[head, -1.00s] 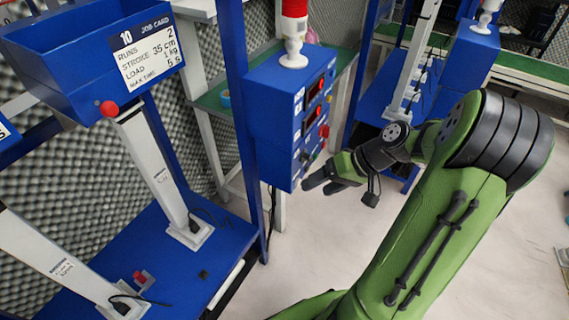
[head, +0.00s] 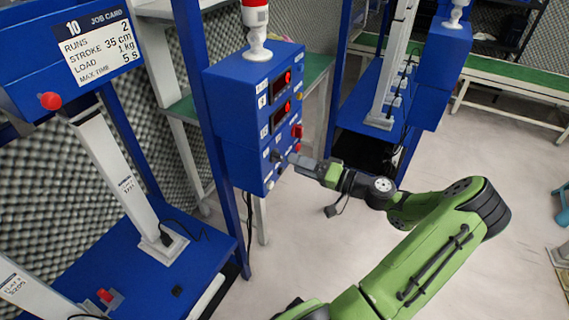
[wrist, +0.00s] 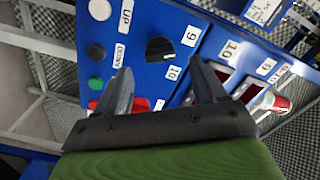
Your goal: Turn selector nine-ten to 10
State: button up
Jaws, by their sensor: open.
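The blue control box (head: 250,110) hangs on a blue post in the head view. The nine-ten selector is a dark round knob (wrist: 160,48) in the wrist view, between labels 9 and 10. It shows small on the box's lower front in the head view (head: 276,156). Which label the knob points to cannot be told. My gripper (wrist: 160,75) is open and empty, its two fingers spread below the knob, apart from it in the picture. In the head view my gripper (head: 296,160) is just right of the box's lower front.
In the wrist view, a green button (wrist: 95,83) and a black button (wrist: 97,52) sit left of the knob. Two red displays (head: 282,85) are higher on the box. A job card (head: 95,42) reads 10.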

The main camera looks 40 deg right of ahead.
aim_at(282, 159)
jog(key=x, duration=0.5)
jog(key=shift+b, duration=0.35)
jog(key=shift+c, duration=0.4)
jog(key=c, duration=1)
